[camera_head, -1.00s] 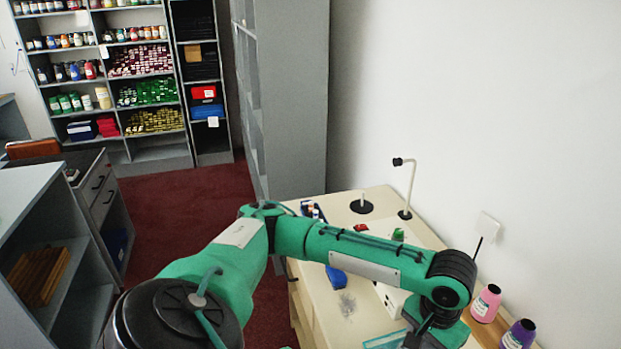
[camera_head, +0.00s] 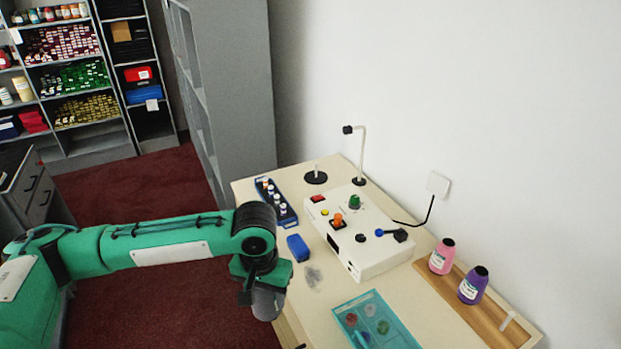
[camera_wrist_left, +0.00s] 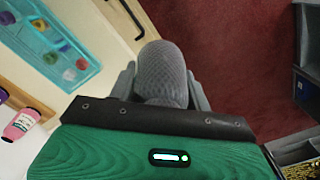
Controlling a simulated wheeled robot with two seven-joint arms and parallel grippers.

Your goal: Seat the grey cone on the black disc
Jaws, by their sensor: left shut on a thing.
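The grey cone (camera_wrist_left: 163,72), a rounded, finely patterned body, sits between the fingers of my left gripper (camera_wrist_left: 161,88) in the left wrist view. My left gripper (camera_head: 264,287) is shut on it. In the head view the grey cone (camera_head: 268,303) shows below the green wrist, at the left edge of the counter, apart from the disc. The black disc (camera_head: 316,178) lies flat at the far end of the counter, with a thin pale post standing up from it. Nothing else sits on the disc. My right gripper is in neither view.
A white console (camera_head: 370,258) with knobs stands mid-counter. Near the disc are a lamp stand (camera_head: 360,155) and a blue rack of small bottles (camera_head: 278,203). A blue block (camera_head: 298,247), teal tray (camera_head: 375,322), pink bottle (camera_head: 442,256) and purple bottle (camera_head: 473,285) stand nearer.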

